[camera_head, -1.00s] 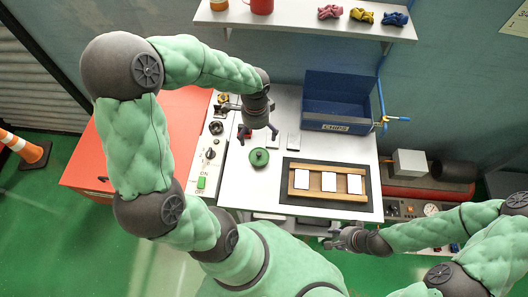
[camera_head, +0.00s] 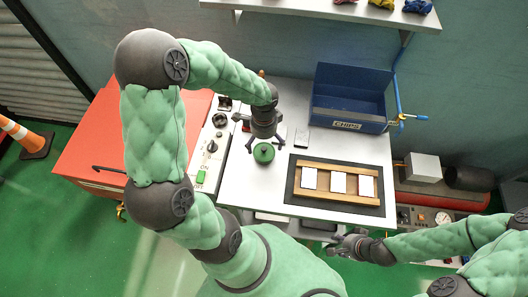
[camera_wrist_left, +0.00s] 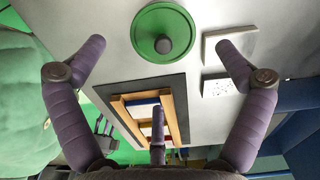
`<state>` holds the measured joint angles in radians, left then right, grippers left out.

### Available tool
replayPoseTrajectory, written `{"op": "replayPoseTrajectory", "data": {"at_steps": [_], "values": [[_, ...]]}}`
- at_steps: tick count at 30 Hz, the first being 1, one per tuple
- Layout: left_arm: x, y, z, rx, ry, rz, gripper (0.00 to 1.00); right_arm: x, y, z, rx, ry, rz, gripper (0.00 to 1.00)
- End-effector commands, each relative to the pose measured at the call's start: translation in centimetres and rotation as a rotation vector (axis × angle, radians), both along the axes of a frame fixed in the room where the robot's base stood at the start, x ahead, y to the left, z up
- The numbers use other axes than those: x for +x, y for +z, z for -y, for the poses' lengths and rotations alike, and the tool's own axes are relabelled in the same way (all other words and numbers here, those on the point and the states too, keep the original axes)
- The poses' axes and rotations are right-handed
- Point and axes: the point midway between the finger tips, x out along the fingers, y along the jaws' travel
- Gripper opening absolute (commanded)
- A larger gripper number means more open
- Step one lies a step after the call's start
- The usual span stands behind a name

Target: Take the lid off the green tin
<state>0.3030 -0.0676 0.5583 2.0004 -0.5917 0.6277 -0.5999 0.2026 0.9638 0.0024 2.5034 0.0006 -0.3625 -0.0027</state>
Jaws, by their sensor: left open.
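The green tin (camera_head: 263,153) stands on the light worktop, its round lid and knob uppermost. In the left wrist view the green lid (camera_wrist_left: 150,22) and its dark-topped knob (camera_wrist_left: 163,44) show near the top, between the spread fingers. My left gripper (camera_head: 266,145) is open and empty, just above the tin, with its fingers to either side. The tin's body is hidden under the lid in the wrist view. My right gripper (camera_head: 343,244) is off the front edge of the worktop, away from the tin; its finger opening is too small to judge.
A wooden tray (camera_head: 340,196) with white cards lies on a dark mat right of the tin. A blue CHIPS bin (camera_head: 347,125) stands behind it. A control panel (camera_head: 212,147) with knobs is to the left. Small pale plates (camera_head: 301,138) lie near the tin.

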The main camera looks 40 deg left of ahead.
Motion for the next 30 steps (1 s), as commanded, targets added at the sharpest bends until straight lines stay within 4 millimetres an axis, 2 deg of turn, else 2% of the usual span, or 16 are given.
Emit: {"op": "replayPoseTrajectory", "data": {"at_steps": [8,17,24,25,30], "values": [[0.1,-1.6,-0.1,-0.001,0.002,-0.001,1.00,0.0,-0.5,0.0,0.000,0.000,0.000,0.40],[0.3,-5.6,-0.2,-0.001,0.001,-0.002,1.00,0.0,-1.6,0.0,0.000,0.000,0.000,0.40],[0.4,-5.8,-0.2,-0.001,0.001,0.001,1.00,0.0,-1.6,0.0,0.000,0.000,0.000,0.40],[0.4,-5.8,-0.2,-0.001,0.001,0.001,0.97,0.0,-1.6,0.0,0.000,0.000,0.000,0.40],[0.4,-5.7,-0.2,0.000,0.001,0.000,0.52,0.0,-1.6,0.0,0.000,0.000,0.000,0.40]]}}
